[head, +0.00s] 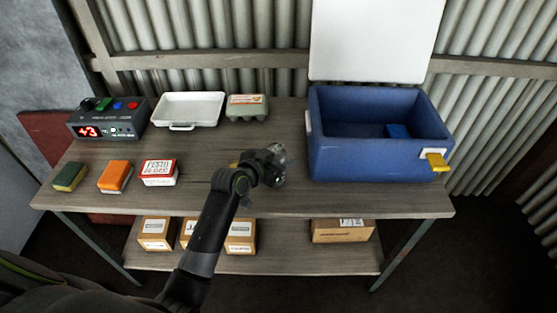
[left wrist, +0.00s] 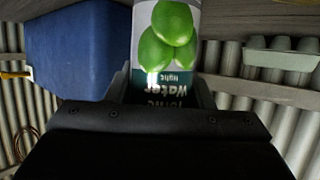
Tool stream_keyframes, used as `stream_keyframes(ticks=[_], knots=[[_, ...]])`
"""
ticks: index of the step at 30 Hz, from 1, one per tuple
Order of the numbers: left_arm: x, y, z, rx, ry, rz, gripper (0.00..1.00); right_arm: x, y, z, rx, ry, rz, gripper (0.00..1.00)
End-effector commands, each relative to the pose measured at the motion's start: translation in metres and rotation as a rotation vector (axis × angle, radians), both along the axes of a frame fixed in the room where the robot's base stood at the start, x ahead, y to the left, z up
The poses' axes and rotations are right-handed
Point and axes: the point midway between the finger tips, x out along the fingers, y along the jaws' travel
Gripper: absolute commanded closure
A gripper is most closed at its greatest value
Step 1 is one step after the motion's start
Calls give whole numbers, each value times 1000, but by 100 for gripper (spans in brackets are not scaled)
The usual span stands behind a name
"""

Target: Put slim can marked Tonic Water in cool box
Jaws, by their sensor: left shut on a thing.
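The slim can (left wrist: 168,42) shows in the left wrist view, white with green limes and a teal band reading "Tonic Water", upside down in that picture. My left gripper (head: 275,164) is shut on it; the fingers (left wrist: 163,90) sit on both sides of the can. In the head view the gripper hides most of the can. The blue cool box (head: 372,163) stands open on the right of the table, to the right of my gripper; it also shows in the left wrist view (left wrist: 80,55). My right gripper is not in view.
The cool box's white lid (head: 375,40) stands up behind it. Cardboard boxes (head: 342,230) fill parts of the lower shelf.

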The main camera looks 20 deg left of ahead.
Motion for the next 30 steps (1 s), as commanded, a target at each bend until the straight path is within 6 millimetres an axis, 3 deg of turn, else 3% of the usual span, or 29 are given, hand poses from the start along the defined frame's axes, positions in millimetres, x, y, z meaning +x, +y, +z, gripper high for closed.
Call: stream_keyframes(ticks=[14,15,19,30], knots=[[0,0,-11,-1,-3,0,83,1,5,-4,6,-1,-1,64],[0,0,-11,-1,-2,0,47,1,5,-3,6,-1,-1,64],[0,0,-11,0,-1,0,31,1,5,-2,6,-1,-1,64],[0,0,-6,0,-1,0,31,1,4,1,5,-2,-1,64]])
